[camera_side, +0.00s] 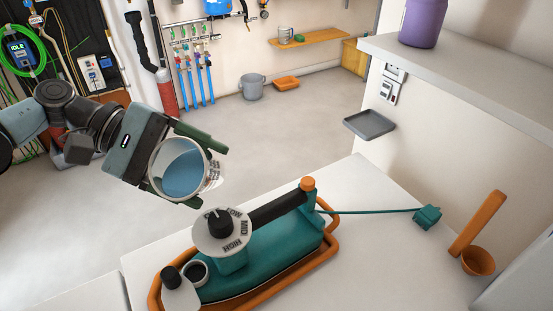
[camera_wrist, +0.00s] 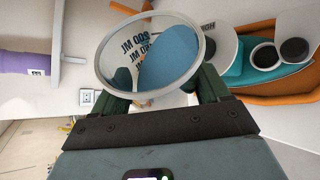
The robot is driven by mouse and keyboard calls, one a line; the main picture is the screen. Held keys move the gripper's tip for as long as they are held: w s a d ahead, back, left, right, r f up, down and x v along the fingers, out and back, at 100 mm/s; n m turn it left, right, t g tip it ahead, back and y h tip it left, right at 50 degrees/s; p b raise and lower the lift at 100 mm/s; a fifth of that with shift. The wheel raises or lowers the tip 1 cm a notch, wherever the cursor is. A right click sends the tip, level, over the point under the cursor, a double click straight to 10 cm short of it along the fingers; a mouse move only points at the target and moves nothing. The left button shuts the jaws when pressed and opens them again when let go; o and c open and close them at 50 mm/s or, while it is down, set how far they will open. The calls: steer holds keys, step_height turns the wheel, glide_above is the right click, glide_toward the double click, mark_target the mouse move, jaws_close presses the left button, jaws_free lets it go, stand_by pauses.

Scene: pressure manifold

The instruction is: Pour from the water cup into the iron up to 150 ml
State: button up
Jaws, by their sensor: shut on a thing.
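My gripper (camera_side: 205,165) is shut on the clear water cup (camera_side: 209,171), which is tilted with its rim facing the side camera. Blue water (camera_side: 184,176) lies in the cup. In the wrist view the cup (camera_wrist: 103,58) shows volume marks, and the water (camera_wrist: 168,58) lies toward its right side. The teal iron (camera_side: 275,256) rests in an orange-rimmed stand on the white counter, below and right of the cup. Its dial (camera_side: 221,231) faces up, and a round white-rimmed opening (camera_side: 196,272) sits by a black cap (camera_side: 171,276). The cup is apart from the iron; no stream shows.
A teal plug (camera_side: 428,217) on a cord and an orange scoop (camera_side: 478,258) lie on the counter (camera_side: 400,270) to the right. A grey tray (camera_side: 369,124) sits on the wall. A purple container (camera_side: 423,22) stands on the upper ledge.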

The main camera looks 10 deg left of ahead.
steer(key=shift+r+m+t, duration=0.55)
steer(key=shift+m+t, duration=0.05)
stand_by(1.6)
steer(key=shift+f+m+t, duration=0.25)
steer(key=shift+m+t, duration=0.25)
stand_by(1.9)
steer(key=shift+s+r+m, duration=0.1)
steer(key=shift+r+m, duration=0.1)
steer(key=shift+m, duration=0.1)
stand_by(0.9)
steer(key=shift+f, duration=0.1)
steer(key=shift+w+n+g, duration=0.2)
steer(key=shift+n+g, duration=0.2)
steer(key=shift+n, duration=0.3)
steer(key=shift+f+n+g, duration=0.1)
steer(key=shift+n+g, duration=0.3)
steer(key=shift+f+n+g, duration=0.5)
steer(key=shift+n, duration=0.1)
